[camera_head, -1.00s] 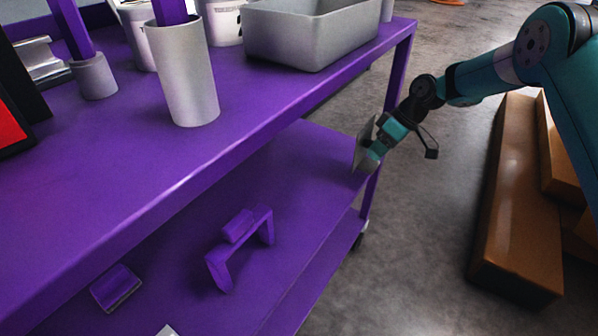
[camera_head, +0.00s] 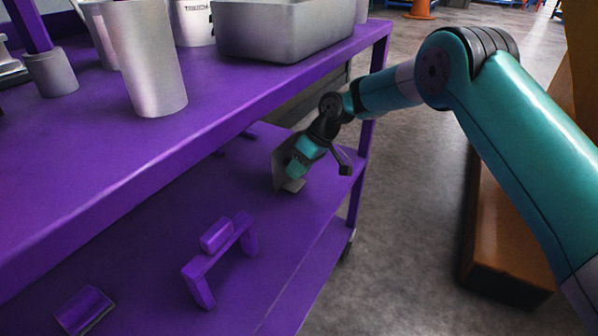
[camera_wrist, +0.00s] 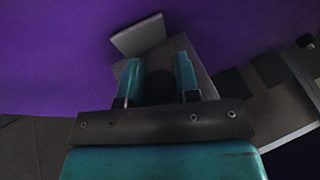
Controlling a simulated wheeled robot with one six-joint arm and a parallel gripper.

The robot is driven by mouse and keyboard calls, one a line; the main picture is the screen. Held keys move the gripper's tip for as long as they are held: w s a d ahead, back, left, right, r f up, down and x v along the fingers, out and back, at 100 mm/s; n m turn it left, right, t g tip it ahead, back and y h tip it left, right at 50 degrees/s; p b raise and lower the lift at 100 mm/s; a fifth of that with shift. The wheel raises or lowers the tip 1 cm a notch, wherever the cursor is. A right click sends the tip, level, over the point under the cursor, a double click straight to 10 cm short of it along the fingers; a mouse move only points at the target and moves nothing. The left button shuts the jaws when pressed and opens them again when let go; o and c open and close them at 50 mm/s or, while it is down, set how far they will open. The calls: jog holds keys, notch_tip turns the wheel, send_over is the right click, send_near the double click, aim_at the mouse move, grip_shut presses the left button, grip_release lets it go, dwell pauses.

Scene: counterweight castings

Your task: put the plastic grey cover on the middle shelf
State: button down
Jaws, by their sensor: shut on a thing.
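The grey cover (camera_head: 280,166) is a flat grey piece with a bent edge. In the head view it is at my gripper (camera_head: 296,164), which is over the purple middle shelf (camera_head: 262,196), below the cart's top deck. In the wrist view the grey cover (camera_wrist: 139,36) shows beyond and between the teal fingers of my gripper (camera_wrist: 160,70). The gripper is shut on the cover. The cover is low over the shelf; I cannot tell whether it touches it. Part of the cover is hidden behind the fingers.
A purple bracket (camera_head: 218,252) and a small purple block (camera_head: 84,310) are on the middle shelf. The top deck (camera_head: 200,120) overhangs it and carries a grey bin (camera_head: 290,32) and a tall cup (camera_head: 146,60). A purple post (camera_head: 362,170) stands right of the gripper.

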jog(key=shift+f, duration=0.2)
jog(key=c, duration=0.8)
grip_release()
jog(key=shift+c, duration=0.2)
jog(key=shift+r, duration=0.1)
